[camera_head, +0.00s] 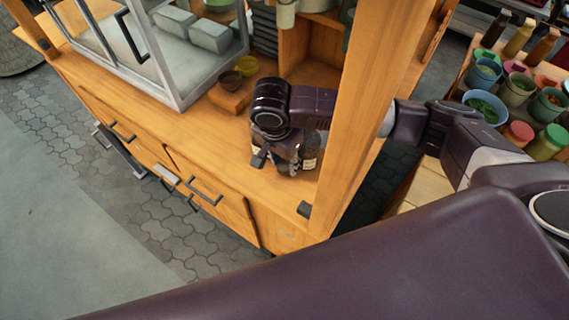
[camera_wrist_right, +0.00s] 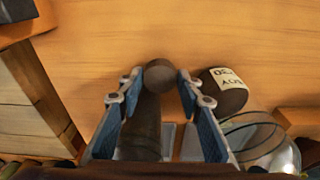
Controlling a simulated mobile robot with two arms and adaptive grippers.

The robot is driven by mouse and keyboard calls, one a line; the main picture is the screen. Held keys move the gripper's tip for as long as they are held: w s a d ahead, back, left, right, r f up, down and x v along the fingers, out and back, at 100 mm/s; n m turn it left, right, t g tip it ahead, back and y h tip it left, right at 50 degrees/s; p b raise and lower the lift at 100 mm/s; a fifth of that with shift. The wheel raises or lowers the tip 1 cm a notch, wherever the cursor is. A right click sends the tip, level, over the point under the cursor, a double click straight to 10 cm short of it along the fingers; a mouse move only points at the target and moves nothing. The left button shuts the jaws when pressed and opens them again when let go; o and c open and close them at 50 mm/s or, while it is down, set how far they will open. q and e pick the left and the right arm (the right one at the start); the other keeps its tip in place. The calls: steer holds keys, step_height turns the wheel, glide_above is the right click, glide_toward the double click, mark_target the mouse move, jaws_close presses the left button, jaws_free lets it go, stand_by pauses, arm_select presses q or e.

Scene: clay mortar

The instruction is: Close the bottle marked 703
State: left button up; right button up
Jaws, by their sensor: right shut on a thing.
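My right gripper (camera_head: 290,160) is over the wooden counter, beside the post; it shows from above and its fingertips are mostly hidden. In the right wrist view the gripper (camera_wrist_right: 160,83) has its two blue-padded fingers closed on a small dark brown rounded piece (camera_wrist_right: 160,74), which looks like a stopper or bottle top. A dark cylindrical bottle body (camera_wrist_right: 140,128) shows between the fingers. Just right of the fingers is another dark round bottle (camera_wrist_right: 214,88) with a white label, upside down; I cannot read 703 on it for certain. My left gripper is not in view.
A clear glass vessel (camera_wrist_right: 262,140) stands close right of the gripper. The wooden post (camera_head: 362,110) rises close to my right arm. Counter front (camera_head: 215,130) is clear.

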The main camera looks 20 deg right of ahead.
step_height(320, 180, up, 9)
step_height(320, 180, up, 10)
steer(key=p, duration=0.1)
glide_above(284, 165)
steer(key=shift+f, duration=0.2)
